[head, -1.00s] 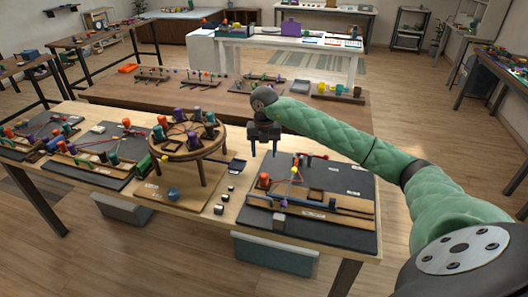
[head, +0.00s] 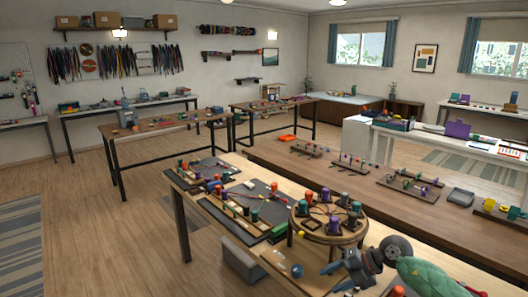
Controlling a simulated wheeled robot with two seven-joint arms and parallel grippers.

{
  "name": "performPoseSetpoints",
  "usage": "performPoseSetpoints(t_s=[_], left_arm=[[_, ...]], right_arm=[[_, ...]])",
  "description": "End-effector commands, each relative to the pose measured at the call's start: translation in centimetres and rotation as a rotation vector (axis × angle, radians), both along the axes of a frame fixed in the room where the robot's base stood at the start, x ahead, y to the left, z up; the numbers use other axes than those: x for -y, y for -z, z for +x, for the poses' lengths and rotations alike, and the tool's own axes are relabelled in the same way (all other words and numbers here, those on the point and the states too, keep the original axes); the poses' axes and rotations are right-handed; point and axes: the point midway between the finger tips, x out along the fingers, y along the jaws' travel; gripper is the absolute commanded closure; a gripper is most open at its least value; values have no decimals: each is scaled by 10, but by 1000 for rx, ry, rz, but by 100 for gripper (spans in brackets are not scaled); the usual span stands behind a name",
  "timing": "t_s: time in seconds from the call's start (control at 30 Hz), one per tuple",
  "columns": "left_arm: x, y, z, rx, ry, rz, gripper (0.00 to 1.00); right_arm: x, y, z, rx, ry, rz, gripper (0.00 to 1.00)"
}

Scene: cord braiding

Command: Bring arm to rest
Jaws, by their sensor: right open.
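My right gripper (head: 340,276) shows at the bottom right of the head view, open, with its fingers pointing left and down. Its green-sleeved arm (head: 425,277) comes in from the lower right edge. The gripper is in front of the round braiding stand (head: 325,237), which carries several coloured bobbins. I see nothing between its fingers, though the tips are small and partly unclear. My left gripper is not in view.
The near wooden table (head: 187,180) holds dark mats with bobbins and cords, left of the stand. A long brown table (head: 300,178) lies behind, with several small racks. Open floor (head: 110,235) lies at the left. An orange item (head: 287,138) lies farther back.

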Motion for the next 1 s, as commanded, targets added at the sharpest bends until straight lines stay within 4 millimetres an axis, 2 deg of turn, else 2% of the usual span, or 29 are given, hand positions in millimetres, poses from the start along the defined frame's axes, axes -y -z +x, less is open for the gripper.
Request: performPoseSetpoints(t_s=[0.03,0.1,0.2,0.3,0.4,0.57,0.73,0.87,1.0], left_arm=[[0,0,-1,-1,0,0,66],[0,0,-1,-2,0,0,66],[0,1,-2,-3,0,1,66],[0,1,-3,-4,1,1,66],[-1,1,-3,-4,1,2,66],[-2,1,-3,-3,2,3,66],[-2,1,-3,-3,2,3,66],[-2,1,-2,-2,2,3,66],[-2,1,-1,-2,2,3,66]], right_arm=[[-23,-4,-8,21,2,103,47],[-48,-16,-15,57,20,251,47],[-76,-36,-24,101,74,454,47],[-91,-57,-30,134,158,644,47],[-96,-75,-34,155,272,817,47],[-84,-91,-37,161,511,1048,47],[-53,-85,-40,123,825,1214,47],[-25,-62,-49,58,1092,1277,47],[3,-23,-68,-50,1389,1275,47]])
